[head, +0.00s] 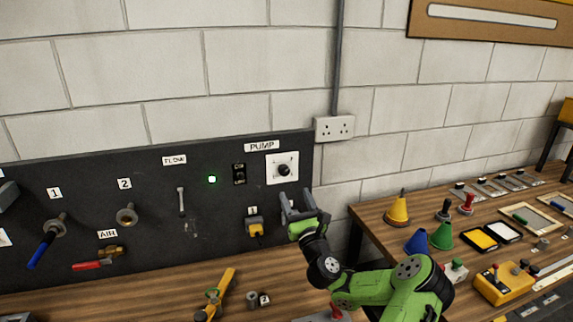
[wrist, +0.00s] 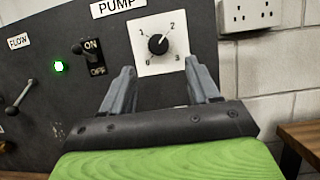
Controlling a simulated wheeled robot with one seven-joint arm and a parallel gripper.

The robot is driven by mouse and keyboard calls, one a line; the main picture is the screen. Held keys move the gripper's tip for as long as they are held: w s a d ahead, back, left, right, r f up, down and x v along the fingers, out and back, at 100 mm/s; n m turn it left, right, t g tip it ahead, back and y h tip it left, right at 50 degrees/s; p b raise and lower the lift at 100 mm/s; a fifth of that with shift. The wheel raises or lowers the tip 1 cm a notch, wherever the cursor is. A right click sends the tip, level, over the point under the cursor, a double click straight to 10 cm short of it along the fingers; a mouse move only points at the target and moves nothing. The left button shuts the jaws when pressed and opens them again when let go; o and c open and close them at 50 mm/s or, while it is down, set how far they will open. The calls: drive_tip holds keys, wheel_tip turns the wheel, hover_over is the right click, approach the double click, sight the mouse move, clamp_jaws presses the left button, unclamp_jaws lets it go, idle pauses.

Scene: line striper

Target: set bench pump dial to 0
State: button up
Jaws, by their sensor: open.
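The pump dial (head: 284,170) is a black round knob on a white square plate under the PUMP label. In the wrist view the dial (wrist: 158,44) has marks 0, 1, 2 and 3 around it. Its pointer seems to face the upper right, toward the 2, though it is small. My gripper (head: 296,196) is in front of the panel, just below the dial plate. In the wrist view my gripper (wrist: 160,74) is open and empty, its fingers to either side below the knob and apart from it.
An ON/OFF switch (wrist: 93,53) and a lit green lamp (wrist: 59,66) are left of the dial. A yellow-and-black plug (head: 255,228) is on the panel at lower left of my gripper. A wall socket (head: 334,128) is to the right. The right bench (head: 375,215) holds cones and tools.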

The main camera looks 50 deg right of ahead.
sight(285, 173)
drive_tip(key=p+x, duration=0.5)
drive_tip(key=x, duration=0.3)
drive_tip(key=shift+w+r, duration=0.2)
drive_tip(key=shift+c, duration=0.2)
drive_tip(key=c, duration=1)
drive_tip(key=shift+n, duration=0.5)
